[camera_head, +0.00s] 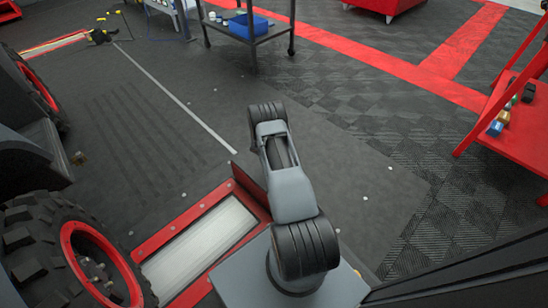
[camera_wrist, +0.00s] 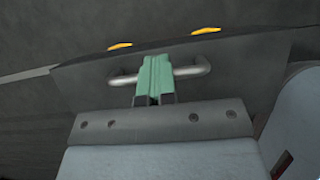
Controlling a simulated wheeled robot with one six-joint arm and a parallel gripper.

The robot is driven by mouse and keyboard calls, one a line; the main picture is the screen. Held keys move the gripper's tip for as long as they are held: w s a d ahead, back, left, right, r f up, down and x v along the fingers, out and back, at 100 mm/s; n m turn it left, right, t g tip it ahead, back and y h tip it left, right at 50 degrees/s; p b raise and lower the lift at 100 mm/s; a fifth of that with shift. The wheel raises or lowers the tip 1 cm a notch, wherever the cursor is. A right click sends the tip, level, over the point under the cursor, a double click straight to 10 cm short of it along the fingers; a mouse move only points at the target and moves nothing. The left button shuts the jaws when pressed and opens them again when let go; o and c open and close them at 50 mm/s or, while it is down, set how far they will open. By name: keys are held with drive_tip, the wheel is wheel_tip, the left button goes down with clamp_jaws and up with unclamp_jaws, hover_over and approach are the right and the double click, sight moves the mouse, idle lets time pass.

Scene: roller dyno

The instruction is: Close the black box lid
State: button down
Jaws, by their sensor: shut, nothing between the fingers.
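In the wrist view, a dark grey-black panel (camera_wrist: 85,90) with a curved metal handle (camera_wrist: 190,72) fills the middle; it looks like part of the black box. I cannot tell from this view whether the panel is the lid or a side wall. Two yellow pieces (camera_wrist: 206,30) sit along its upper edge. My gripper (camera_wrist: 154,62) has green fingertips pressed together, with nothing between them. They overlap the middle of the handle in the picture; contact is unclear. In the head view my gripper is hidden. A dark slanted surface (camera_head: 470,268) at the lower right may be the box.
In the head view, a tyre with a red rim (camera_head: 95,265) and a red-framed roller plate (camera_head: 200,250) lie at the lower left. A cart with a blue bin (camera_head: 250,25) stands at the back. A red shelf (camera_head: 515,125) stands right. The floor between is mostly clear.

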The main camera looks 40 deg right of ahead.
drive_tip(key=r+p, duration=0.1)
drive_tip(key=r, duration=0.1)
drive_tip(key=a+r+p, duration=0.1)
drive_tip(key=r+p, duration=0.1)
drive_tip(key=r, duration=0.1)
drive_tip(key=shift+r, duration=0.15)
drive_tip(key=d+r+p, duration=0.3)
drive_tip(key=d+r, duration=0.2)
drive_tip(key=r, duration=0.2)
drive_tip(key=a+r+m+t+p, duration=0.1)
drive_tip(key=a+r+m+p, duration=0.3)
drive_tip(key=r, duration=1)
drive_tip(key=s+a+r+m+p, duration=0.15)
drive_tip(key=a+r+p, duration=0.45)
drive_tip(key=r, duration=0.8)
drive_tip(key=a+r+m+t+p, duration=0.1)
drive_tip(key=a+r+m+p, duration=0.4)
drive_tip(key=r, duration=0.9)
drive_tip(key=s+a+r+m+y+p, duration=0.2)
drive_tip(key=s+a+r+m+p, duration=0.2)
drive_tip(key=s+a+r+p, duration=0.3)
drive_tip(key=s+a+r+m+t+y+p, duration=0.1)
drive_tip(key=s+a+r+m+y+p, duration=0.2)
drive_tip(key=s+a+r+p, duration=0.4)
drive_tip(key=s+a+r+m, duration=0.1)
drive_tip(key=s+a+r, duration=0.1)
drive_tip(key=r, duration=0.7)
drive_tip(key=shift+s+a+r, duration=0.15)
drive_tip(key=shift+s+r, duration=0.1)
drive_tip(key=shift+s, duration=0.65)
